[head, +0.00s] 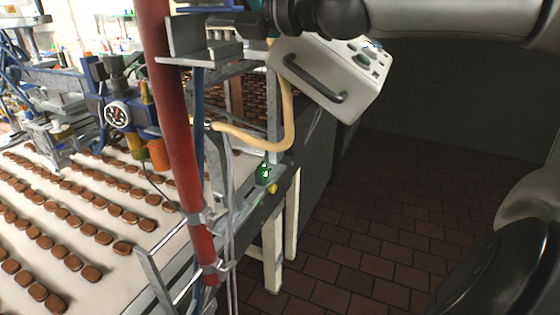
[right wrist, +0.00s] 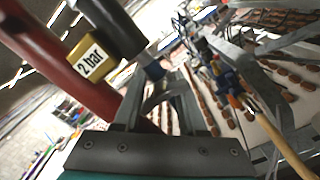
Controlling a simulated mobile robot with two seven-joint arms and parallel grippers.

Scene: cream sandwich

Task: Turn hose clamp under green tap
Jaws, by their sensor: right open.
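A small green part (head: 265,172), likely the green tap, sits on the metal frame at the conveyor's right end. A small yellow piece (head: 273,188) is just below it. I cannot make out a hose clamp there for certain. My right gripper (head: 188,50) is at the top of the head view, beside the red pipe and above and left of the green part. It is open, and its grey fingers also show in the right wrist view (right wrist: 160,88). I see nothing held between them. My left gripper is not in view.
A red pipe (head: 180,130) stands upright close to my right gripper. A beige hose (head: 255,141) bends above the green part. A grey control box (head: 335,78) hangs nearby. The conveyor (head: 105,275) carries rows of brown biscuits. The tiled floor (head: 400,220) at right is clear.

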